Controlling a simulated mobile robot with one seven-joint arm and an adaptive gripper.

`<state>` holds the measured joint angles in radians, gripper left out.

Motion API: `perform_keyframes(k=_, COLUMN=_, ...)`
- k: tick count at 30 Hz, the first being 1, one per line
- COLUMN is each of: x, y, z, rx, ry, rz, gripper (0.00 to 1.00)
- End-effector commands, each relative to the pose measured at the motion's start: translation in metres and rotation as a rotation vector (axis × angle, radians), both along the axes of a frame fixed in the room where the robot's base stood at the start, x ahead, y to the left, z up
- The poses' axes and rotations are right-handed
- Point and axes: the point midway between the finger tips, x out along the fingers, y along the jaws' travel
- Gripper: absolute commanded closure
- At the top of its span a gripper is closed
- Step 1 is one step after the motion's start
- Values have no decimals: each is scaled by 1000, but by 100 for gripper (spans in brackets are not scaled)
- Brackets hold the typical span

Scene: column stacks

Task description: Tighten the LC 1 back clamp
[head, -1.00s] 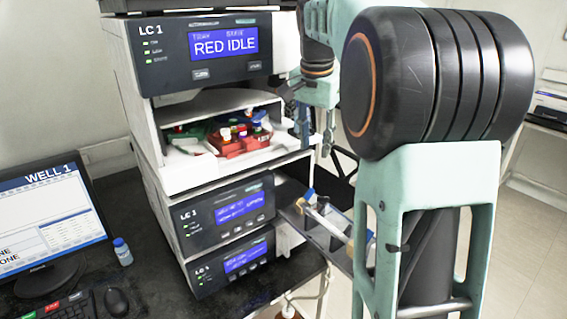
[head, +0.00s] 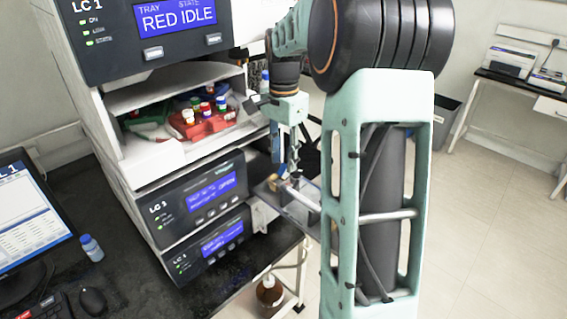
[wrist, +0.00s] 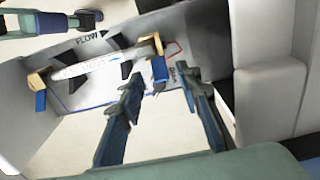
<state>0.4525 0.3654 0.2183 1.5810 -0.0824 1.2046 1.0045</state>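A white column (wrist: 95,66) marked with writing lies in the open tray (wrist: 75,105) with the FLOW label, on the side of the LC 1 stack. It has a gold fitting with a blue part at each end: one pair (wrist: 150,45) at the right, near my fingers, the other (wrist: 38,80) at the left. Dark clamp pieces (wrist: 127,68) hold it; which is the back clamp I cannot tell. My gripper (wrist: 160,76) is open and empty, its fingertips apart, close to the right end fitting. In the head view my gripper (head: 290,165) hangs just above the column (head: 298,193), partly hidden.
The LC 1 stack (head: 198,200) stands left of my arm, with a red vial tray (head: 205,125) in its open bay. A monitor (head: 30,220), mouse (head: 92,300) and blue-capped bottle (head: 92,248) are on the black bench. A brown bottle (head: 270,292) sits below.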

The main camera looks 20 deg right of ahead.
Motion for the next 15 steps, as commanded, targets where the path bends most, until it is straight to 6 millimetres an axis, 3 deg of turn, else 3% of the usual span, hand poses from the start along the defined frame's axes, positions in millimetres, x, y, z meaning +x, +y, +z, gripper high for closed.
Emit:
perform_keyframes(k=6, x=0, y=0, z=-19, rx=-1, ry=1, rz=0, gripper=68)
perform_keyframes(k=15, x=0, y=0, z=-20, rx=-1, ry=0, rz=0, gripper=69)
